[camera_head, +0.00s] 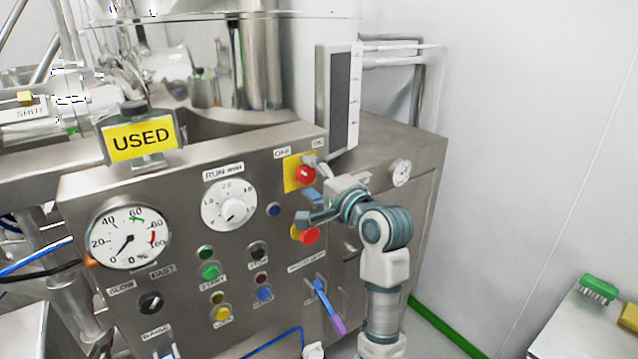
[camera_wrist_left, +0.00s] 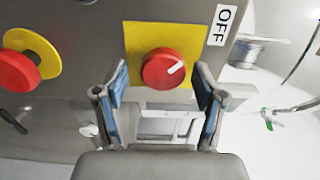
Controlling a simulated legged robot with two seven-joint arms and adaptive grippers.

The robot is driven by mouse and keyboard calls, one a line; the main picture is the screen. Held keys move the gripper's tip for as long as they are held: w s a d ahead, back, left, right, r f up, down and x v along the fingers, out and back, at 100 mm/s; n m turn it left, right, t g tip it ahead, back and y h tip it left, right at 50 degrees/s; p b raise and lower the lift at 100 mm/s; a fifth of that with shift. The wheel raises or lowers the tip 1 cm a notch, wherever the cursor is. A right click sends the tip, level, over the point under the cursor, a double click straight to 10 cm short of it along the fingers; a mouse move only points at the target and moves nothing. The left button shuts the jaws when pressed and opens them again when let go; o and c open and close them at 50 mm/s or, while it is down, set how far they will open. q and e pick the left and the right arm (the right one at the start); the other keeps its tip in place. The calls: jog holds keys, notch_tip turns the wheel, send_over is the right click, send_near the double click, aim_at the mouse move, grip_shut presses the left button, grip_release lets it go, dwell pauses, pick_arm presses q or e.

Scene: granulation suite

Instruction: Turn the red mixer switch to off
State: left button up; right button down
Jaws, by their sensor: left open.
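The red mixer switch (camera_head: 305,174) is a round knob on a yellow plate (camera_head: 291,172) at the panel's upper right. An OFF label (camera_head: 282,153) and an ON label (camera_head: 317,143) sit above it. In the left wrist view the knob (camera_wrist_left: 167,70) has a white mark pointing right and slightly up, below the OFF label (camera_wrist_left: 222,25). The ON label is out of sight there. My left gripper (camera_head: 311,191) is open in front of the switch. In the left wrist view its blue-padded fingers (camera_wrist_left: 161,92) stand either side of the knob, without clear contact. My right gripper is not in view.
A red stop button (camera_head: 309,236) on yellow sits just below the switch, near my left gripper. The panel also carries a run-time dial (camera_head: 229,204), a gauge (camera_head: 128,237) and a blue-and-purple lever (camera_head: 329,307). A tall screen (camera_head: 338,97) stands above right.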

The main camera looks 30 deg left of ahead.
pick_arm(q)
jog(key=v, duration=1.2)
jog(key=shift+f, duration=0.15)
jog(key=shift+w, duration=0.1)
